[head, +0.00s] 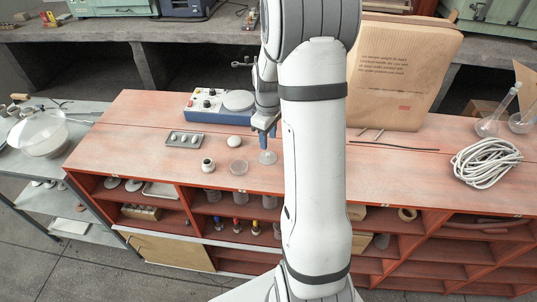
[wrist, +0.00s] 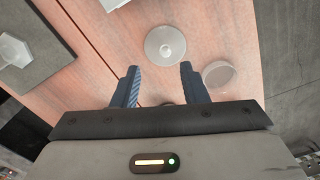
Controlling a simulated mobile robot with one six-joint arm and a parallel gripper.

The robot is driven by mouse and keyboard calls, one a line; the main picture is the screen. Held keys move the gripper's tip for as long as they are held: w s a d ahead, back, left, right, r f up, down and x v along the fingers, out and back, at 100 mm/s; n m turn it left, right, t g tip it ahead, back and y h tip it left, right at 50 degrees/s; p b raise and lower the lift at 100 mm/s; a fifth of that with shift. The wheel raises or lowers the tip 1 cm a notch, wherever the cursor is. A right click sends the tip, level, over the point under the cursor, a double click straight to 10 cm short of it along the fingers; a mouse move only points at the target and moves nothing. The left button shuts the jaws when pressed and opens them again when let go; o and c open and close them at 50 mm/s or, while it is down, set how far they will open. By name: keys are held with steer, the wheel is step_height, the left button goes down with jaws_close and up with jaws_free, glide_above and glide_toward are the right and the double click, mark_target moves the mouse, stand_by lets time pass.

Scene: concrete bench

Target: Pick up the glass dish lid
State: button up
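The glass dish lid is a clear, pale disc with a small round knob at its centre. It lies on the red bench top, in the wrist view (head: 267,157) (wrist: 165,45) just beyond the fingertips and roughly centred between them. My gripper (head: 264,131) (wrist: 159,68) is open and empty, with two blue ribbed fingers spread apart. In the head view it is above the lid, and its fingers partly overlap the lid's far side. A round glass dish (head: 238,167) (wrist: 218,76) sits beside the lid, close to my right-hand finger in the wrist view.
A small jar (head: 208,164), a white rounded object (head: 235,141) and a grey tray (head: 184,140) stand to the left. A blue-based device (head: 205,104) is behind. A coiled cable (head: 486,163) lies at right. In the wrist view a grey slab (wrist: 40,62) bears a glass piece.

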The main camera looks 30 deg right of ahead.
mark_target(268, 154)
steer(key=f, duration=0.1)
steer(key=f+p, duration=0.1)
steer(key=f, duration=0.1)
steer(key=s+f, duration=0.1)
steer(key=shift+a+f, duration=0.25)
steer(key=shift+f, duration=0.05)
steer(key=shift+w+f, duration=0.1)
steer(key=shift+f, duration=0.45)
steer(key=shift+c, duration=0.6)
jaws_close()
